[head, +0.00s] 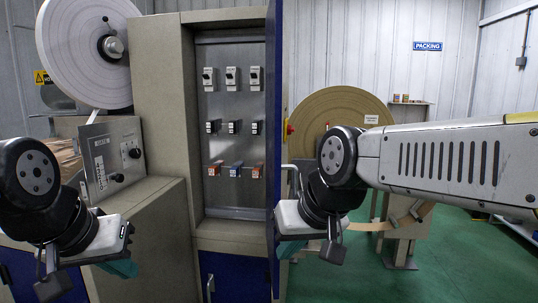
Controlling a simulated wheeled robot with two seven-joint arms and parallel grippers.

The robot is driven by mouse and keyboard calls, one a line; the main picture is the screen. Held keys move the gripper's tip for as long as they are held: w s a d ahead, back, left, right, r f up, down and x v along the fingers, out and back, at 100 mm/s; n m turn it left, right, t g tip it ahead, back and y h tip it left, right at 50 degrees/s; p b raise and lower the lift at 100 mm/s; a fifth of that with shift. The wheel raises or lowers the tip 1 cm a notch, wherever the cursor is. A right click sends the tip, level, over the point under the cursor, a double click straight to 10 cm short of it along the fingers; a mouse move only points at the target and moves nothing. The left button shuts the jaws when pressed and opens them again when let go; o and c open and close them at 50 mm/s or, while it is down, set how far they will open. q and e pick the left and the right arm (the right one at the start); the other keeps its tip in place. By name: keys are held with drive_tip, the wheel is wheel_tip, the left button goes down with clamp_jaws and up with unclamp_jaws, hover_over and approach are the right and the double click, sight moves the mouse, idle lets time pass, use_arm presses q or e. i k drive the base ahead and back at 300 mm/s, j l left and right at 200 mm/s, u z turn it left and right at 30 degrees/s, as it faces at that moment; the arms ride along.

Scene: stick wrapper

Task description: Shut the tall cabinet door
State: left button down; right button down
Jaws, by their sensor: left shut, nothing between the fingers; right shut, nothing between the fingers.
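The tall beige cabinet (160,95) stands in the middle left. Its blue door (273,110) is open and seen nearly edge-on, hinged at the right side of the opening. A pale bar handle (287,168) shows on the right side of the door. My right gripper (284,246) is shut and empty, low beside the door's right face; I cannot tell whether it touches the door. My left gripper (124,268) is shut and empty at the lower left, in front of the machine and apart from the door.
Breakers and switches (231,127) sit inside the cabinet. A large white reel (88,45) and a control box (112,160) stand on the left. A big brown roll (340,108) stands behind my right arm. Green floor (460,262) is clear at the lower right.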

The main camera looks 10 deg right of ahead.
sight(273, 19)
drive_tip(key=i+l+u, duration=0.1)
drive_tip(key=l, duration=0.35)
drive_tip(key=i+l+u, duration=0.1)
drive_tip(key=l, duration=0.35)
drive_tip(key=i+l+u, duration=0.1)
drive_tip(key=l, duration=0.4)
drive_tip(key=k+l+z, duration=0.2)
drive_tip(key=k, duration=0.15)
drive_tip(key=k+l+z, duration=0.15)
drive_tip(key=k, duration=0.25)
